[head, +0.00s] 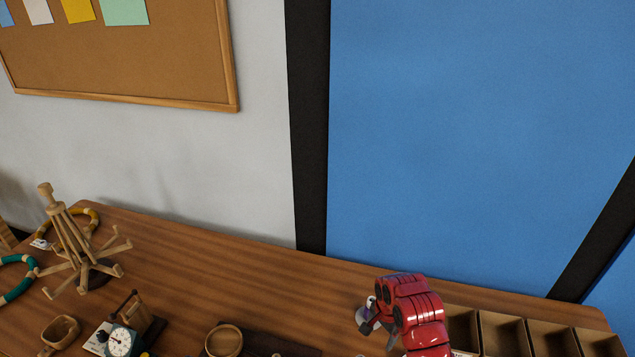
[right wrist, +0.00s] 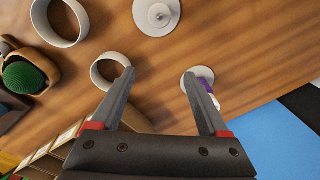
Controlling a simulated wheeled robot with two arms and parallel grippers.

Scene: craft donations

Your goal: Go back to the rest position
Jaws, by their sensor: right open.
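My right arm (head: 414,312) is red and reaches over the right part of the wooden table in the head view. Its gripper (right wrist: 159,76) is open in the right wrist view, with nothing between its two dark fingers. A small purple item on a pale round base (head: 367,308) is by the gripper in the head view. It also shows beside the right-hand fingertip (right wrist: 206,80), partly hidden by that finger. I cannot tell if they touch. My left gripper is not in view.
A wooden peg stand (head: 66,240), a dial scale (head: 121,342) and a round wooden dish (head: 224,341) stand on the left and middle. A divided box (head: 503,331) is right of my arm.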

